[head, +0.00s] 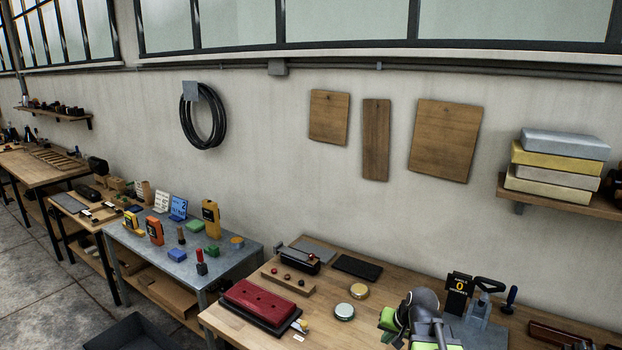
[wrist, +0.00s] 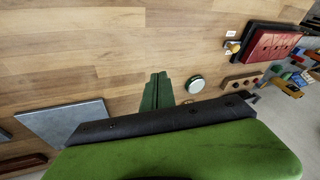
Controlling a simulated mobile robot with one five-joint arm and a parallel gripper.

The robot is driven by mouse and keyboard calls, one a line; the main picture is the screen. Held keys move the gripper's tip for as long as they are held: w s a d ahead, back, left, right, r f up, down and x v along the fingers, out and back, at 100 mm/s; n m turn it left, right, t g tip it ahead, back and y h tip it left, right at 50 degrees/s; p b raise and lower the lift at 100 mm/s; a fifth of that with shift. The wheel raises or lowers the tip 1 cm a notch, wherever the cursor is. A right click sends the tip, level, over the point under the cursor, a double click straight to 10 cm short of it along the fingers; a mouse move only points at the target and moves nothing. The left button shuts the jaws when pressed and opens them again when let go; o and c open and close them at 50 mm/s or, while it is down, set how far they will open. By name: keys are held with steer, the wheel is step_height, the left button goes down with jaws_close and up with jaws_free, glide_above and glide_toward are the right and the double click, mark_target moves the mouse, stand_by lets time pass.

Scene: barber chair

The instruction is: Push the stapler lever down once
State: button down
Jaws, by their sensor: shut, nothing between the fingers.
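I cannot tell for sure which thing is the stapler. A black device (head: 299,262) with a silver bar and red knob lies at the bench's back left. My gripper is at the bench's front, left of the grey device; its green parts show beside my dark arm. In the wrist view its narrow green fingers (wrist: 157,92) are together and empty, over bare wood. A grey plate (wrist: 65,125) lies left of them.
A red block on a black base (head: 258,303) lies at the bench's left, also seen in the wrist view (wrist: 270,42). Round discs (head: 344,311) and a wooden strip with knobs (head: 287,281) lie nearby. A metal table (head: 180,262) with small items stands left.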

steer(key=s+a+f+n+g+b, duration=0.25)
steer(key=a+f, duration=0.25)
steer(key=a, duration=0.6)
steer(key=s+n+g+h, duration=0.1)
steer(key=s+g, duration=0.1)
steer(key=s, duration=0.5)
steer(key=shift+s+d+f+n+h+p, duration=0.15)
steer(key=shift+d+n+h+p, duration=0.15)
steer(key=shift+n, duration=0.05)
